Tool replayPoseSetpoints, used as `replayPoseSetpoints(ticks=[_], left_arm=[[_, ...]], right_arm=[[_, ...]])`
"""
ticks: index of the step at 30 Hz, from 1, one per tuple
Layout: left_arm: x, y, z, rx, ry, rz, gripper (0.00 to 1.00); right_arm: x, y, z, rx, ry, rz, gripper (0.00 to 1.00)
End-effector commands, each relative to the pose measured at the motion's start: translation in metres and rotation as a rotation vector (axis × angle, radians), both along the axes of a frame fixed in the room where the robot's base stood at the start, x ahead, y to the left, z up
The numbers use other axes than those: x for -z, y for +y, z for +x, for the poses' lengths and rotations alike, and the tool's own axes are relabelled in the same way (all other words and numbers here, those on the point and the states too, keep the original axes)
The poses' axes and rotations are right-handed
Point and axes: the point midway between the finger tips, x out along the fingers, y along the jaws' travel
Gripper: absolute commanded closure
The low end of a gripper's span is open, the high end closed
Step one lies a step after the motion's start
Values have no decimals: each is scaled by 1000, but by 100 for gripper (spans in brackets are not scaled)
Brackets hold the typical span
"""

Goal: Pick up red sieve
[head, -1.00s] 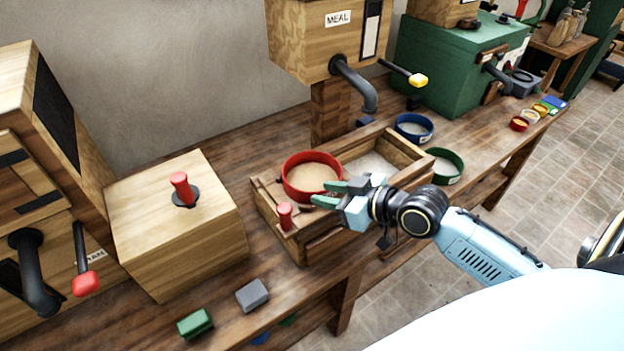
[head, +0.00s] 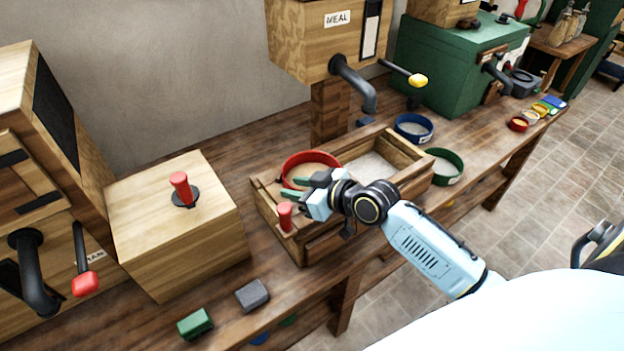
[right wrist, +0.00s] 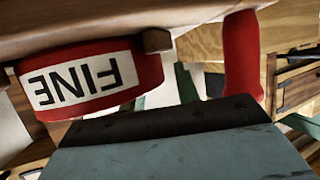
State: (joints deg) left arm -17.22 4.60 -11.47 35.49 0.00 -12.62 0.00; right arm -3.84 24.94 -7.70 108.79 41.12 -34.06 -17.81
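The red sieve (head: 312,156) sits in the left part of a wooden tray-like box (head: 417,178) on the bench, with brownish meal visible inside. In the right wrist view the sieve (right wrist: 148,72) shows a white label reading FINE, upside down. My right gripper (head: 287,189) is at the sieve's near side, between it and a red upright handle (head: 285,217) on the box. Its green fingers are apart with nothing clearly between them. It hides the near rim of the sieve in the head view; contact cannot be told. My left gripper is out of view.
A blue sieve (head: 413,127) and a green sieve (head: 444,166) stand right of the box. The MEAL chute (head: 352,82) hangs behind. A wooden block with a red lever (head: 181,188) stands left. Green (head: 195,324) and grey (head: 252,294) blocks lie near the front edge.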

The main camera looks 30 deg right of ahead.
Motion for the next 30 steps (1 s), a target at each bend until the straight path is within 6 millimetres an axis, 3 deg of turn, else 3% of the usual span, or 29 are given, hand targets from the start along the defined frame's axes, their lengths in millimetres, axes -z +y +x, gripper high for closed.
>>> replayPoseSetpoints(ticks=[1, 7, 23, 26, 30], left_arm=[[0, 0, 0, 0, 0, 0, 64], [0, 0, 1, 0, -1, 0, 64], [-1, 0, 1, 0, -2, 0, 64], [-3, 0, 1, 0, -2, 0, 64], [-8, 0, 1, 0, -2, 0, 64]], right_arm=[[0, 0, 0, 0, 0, 0, 74], [0, 0, 0, 0, 0, 0, 100], [-2, 0, 0, 0, -1, 0, 100], [-13, 0, 0, -1, -4, -1, 100], [-40, 0, 0, -2, -7, -2, 100]])
